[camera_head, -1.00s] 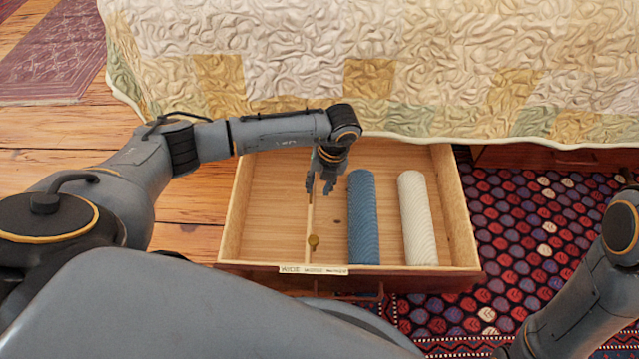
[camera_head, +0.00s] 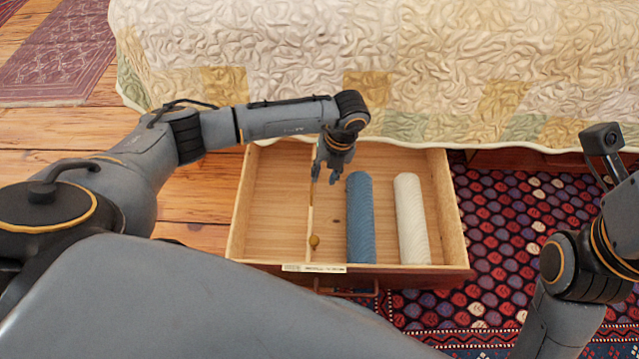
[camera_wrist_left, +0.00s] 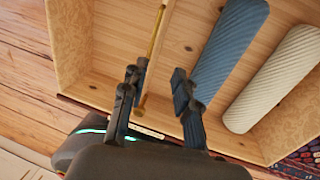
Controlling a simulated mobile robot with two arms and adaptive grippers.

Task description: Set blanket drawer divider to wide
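The blanket drawer (camera_head: 438,225) is pulled out from under the bed. Its thin wooden divider (camera_head: 310,220) runs front to back, left of the blue roll, with a round brass knob (camera_head: 314,241) near the front. A label strip (camera_head: 313,268) on the front edge is too small to read now. My left gripper (camera_head: 326,178) is over the drawer beside the rear part of the divider. In the left wrist view, the gripper (camera_wrist_left: 158,82) is open and empty, and the divider (camera_wrist_left: 155,50) shows beyond its left finger; contact cannot be told. My right gripper is out of view.
A blue rolled blanket (camera_head: 360,220) and a white one (camera_head: 411,220) lie right of the divider. The left compartment (camera_head: 275,205) is empty. The quilted bed (camera_head: 420,60) overhangs the back. A patterned rug (camera_head: 530,215) lies at right.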

